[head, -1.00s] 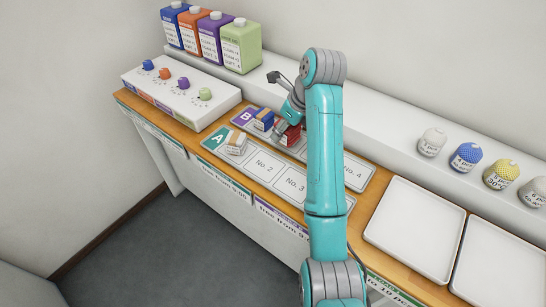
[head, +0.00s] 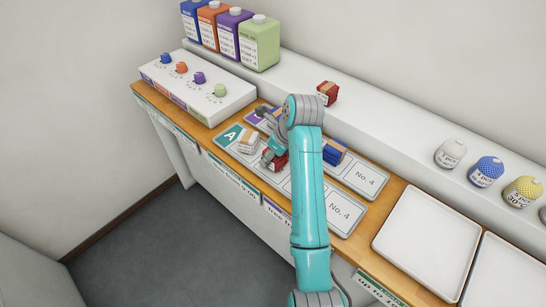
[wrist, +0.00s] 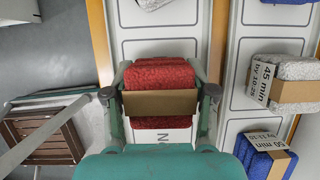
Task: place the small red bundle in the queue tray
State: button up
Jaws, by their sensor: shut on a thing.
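A red bundle (wrist: 160,76) with a brown band is between the fingers of my gripper (wrist: 160,97), which is shut on it. In the head view the held bundle (head: 281,161) is low over the front row (head: 346,210), just right of the pale bundle (head: 248,141) by A. I cannot tell whether it touches the surface. Another small red bundle (head: 327,93) sits on the white ledge behind. Two rows of numbered places lie on the counter. I cannot tell which surface is the queue tray.
A grey bundle (wrist: 290,70) and a blue bundle (wrist: 262,164) lie in the back row. Two empty white trays (head: 426,230) are at the right. Front-row place No. 4 is bare.

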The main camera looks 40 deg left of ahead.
jog(key=shift+f, duration=0.6)
jog(key=shift+f, duration=0.1)
jog(key=o, duration=1.2)
